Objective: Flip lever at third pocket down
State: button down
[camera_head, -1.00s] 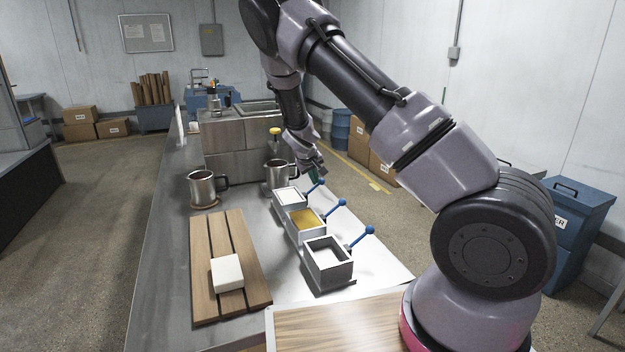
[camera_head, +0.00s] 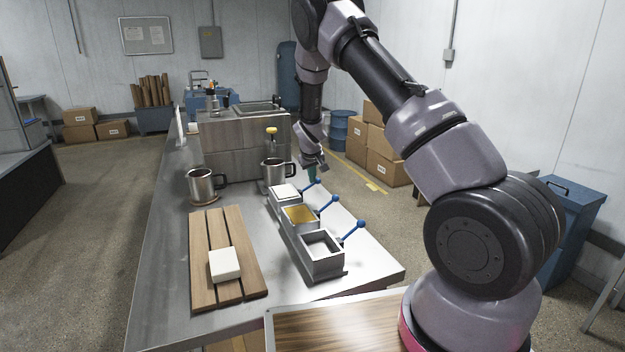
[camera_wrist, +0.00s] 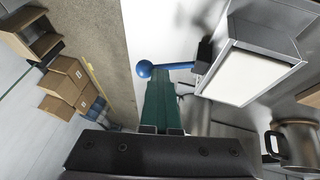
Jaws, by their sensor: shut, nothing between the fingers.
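Three square metal pockets stand in a row: the near pocket (camera_head: 322,264), the middle pocket with yellow content (camera_head: 299,216) and the far pocket with white content (camera_head: 284,191). Each has a blue ball-ended lever on its right: near lever (camera_head: 352,231), middle lever (camera_head: 329,204) and far lever (camera_head: 318,182). All three slant up and outward. My gripper (camera_head: 312,177) is shut and empty beside the far lever. In the wrist view, its green fingers (camera_wrist: 160,82) are close to that lever's blue ball (camera_wrist: 144,69); contact is unclear. The white-filled pocket (camera_wrist: 248,76) is to their right.
A slatted wooden board (camera_head: 207,285) holds a white block (camera_head: 225,264). A metal box unit (camera_head: 243,160) stands behind. Open floor lies right of the table.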

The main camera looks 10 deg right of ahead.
aim_at(318, 182)
jog(key=shift+w+d+f+m+g+y, duration=0.1)
jog(key=shift+d+f+m+g+y, duration=0.15)
jog(key=shift+d+f+y, duration=0.5)
jog(key=shift+w+d+f+m+g+y, duration=0.15)
jog(key=shift+d+f+m+y, duration=0.25)
jog(key=shift+y, duration=0.65)
jog(key=shift+r+n, duration=0.15)
jog(key=shift+n, duration=0.1)
jog(key=shift+a, duration=0.15)
jog(key=shift+s+a+r, duration=0.2)
jog(key=shift+a+r, duration=0.15)
jog(key=shift+a, duration=0.3)
